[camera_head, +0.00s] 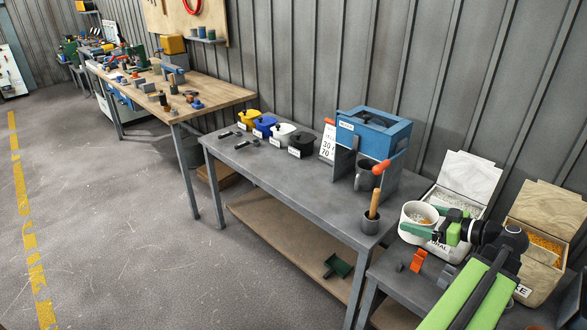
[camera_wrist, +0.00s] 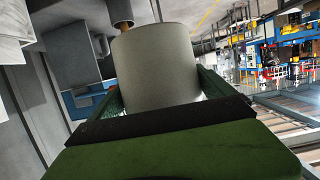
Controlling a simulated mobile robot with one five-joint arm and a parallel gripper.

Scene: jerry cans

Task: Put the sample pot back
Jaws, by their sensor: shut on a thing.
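The sample pot (camera_head: 416,214) is a round white pot, open at the top, with some pale and tan grains showing inside. My gripper (camera_head: 424,221) is shut on it, with green fingers on either side of its wall. The pot looks upright in the head view and is held in front of an open pale box of white grains (camera_head: 465,188). In the wrist view the pot (camera_wrist: 155,68) stands between the fingers and fills the middle of the picture. Its underside is hidden.
An open box of orange grains (camera_head: 546,238) stands at the right. A dark cup with a wooden handle (camera_head: 371,220) stands at the grey bench's (camera_head: 270,183) near corner. Behind it are a blue-topped machine (camera_head: 374,132) and a dark mug (camera_head: 366,177). Orange pieces (camera_head: 418,260) lie below the pot.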

